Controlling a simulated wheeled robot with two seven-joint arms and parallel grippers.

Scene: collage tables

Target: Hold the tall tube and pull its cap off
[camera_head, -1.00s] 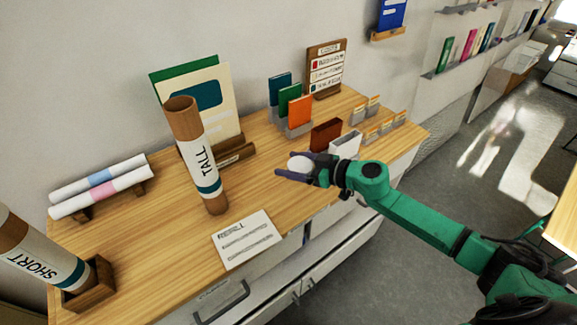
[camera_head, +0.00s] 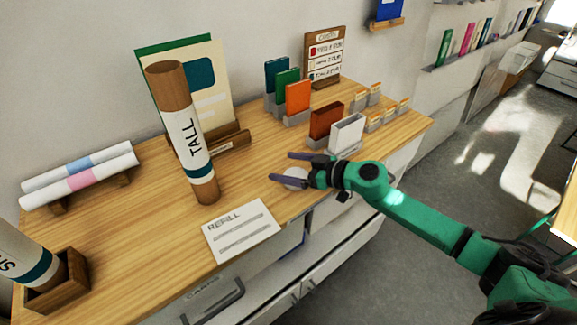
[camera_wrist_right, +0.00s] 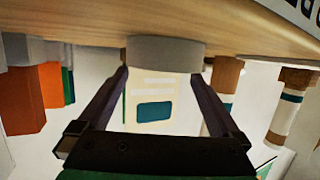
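The tall tube (camera_head: 188,135) stands on the wooden table, white with a TALL label, a teal band and brown ends. Its brown top end shows no cap on it. A pale round cap (camera_head: 295,178) lies on the table to its right; it also shows as a grey disc in the right wrist view (camera_wrist_right: 165,51). My right gripper (camera_head: 281,167) is open, its two dark fingers spread around the cap. Whether a finger touches the cap I cannot tell. My left gripper is not in view.
The short tube (camera_head: 22,258) stands in a wooden holder at the left. A REFILL card (camera_head: 240,232) lies near the front edge. Rolled sheets (camera_head: 80,172), a tall card stand (camera_head: 215,90) and small coloured boxes (camera_head: 297,97) line the back.

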